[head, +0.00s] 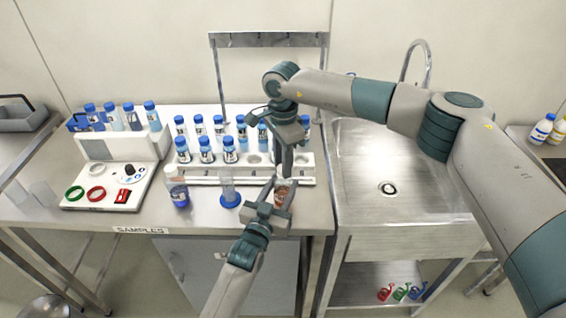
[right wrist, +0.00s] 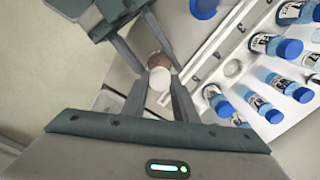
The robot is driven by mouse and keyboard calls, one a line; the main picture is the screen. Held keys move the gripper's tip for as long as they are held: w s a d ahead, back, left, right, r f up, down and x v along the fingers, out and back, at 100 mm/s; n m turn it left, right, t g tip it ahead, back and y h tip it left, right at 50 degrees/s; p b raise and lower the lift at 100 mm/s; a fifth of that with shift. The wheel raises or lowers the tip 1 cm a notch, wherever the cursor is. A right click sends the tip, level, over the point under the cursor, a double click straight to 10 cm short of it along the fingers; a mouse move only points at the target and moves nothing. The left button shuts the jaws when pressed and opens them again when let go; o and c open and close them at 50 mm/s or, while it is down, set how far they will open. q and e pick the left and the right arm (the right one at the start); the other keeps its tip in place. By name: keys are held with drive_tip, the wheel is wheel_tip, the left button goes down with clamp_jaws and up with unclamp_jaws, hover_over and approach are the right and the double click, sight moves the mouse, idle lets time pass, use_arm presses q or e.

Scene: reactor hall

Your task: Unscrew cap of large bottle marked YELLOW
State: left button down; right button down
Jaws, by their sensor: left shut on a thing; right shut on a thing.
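A bottle with reddish-brown contents (head: 281,200) stands at the front of the bench, left of the sink; its label cannot be read. My left gripper (head: 275,197) reaches in from below and is shut on the bottle's body. My right gripper (head: 285,174) comes down from above and is shut on its white cap. In the right wrist view the white cap (right wrist: 160,79) sits between my right fingers, with the brown bottle (right wrist: 157,61) beyond it between my left fingers. I cannot tell whether the cap is loose.
A white rack (head: 200,175) of blue-capped tubes stands behind. A bottle with dark blue liquid (head: 179,193) and a clear cylinder with a blue base (head: 229,192) stand to the left. A white tray with rings (head: 120,190) is farther left. The sink (head: 395,190) is at right.

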drive_tip(key=n, duration=1.2)
drive_tip(key=shift+r, duration=0.1)
drive_tip(key=shift+r, duration=0.75)
drive_tip(key=shift+r, duration=0.3)
drive_tip(key=shift+r, duration=0.1)
idle(0.4)
drive_tip(key=shift+r, duration=1.95)
use_arm(q)
drive_tip(key=c, duration=0.9)
unclamp_jaws()
drive_tip(key=shift+c, duration=0.2)
